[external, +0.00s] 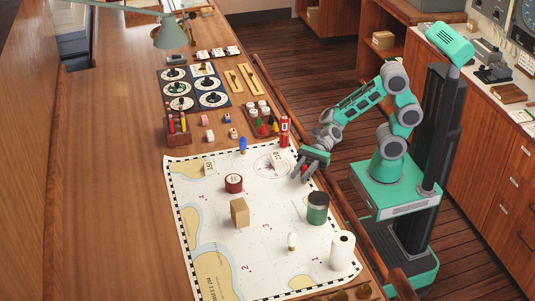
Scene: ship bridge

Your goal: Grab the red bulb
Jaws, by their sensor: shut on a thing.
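My gripper (301,176) is low over the right side of the chart on the table. It is shut on a small red thing that shows between its fingers, likely the red bulb (304,168). The fingers hide most of it, so its shape is hard to make out. I cannot tell whether it touches the chart.
A red can (284,138) stands behind my gripper. The table's left side is clear.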

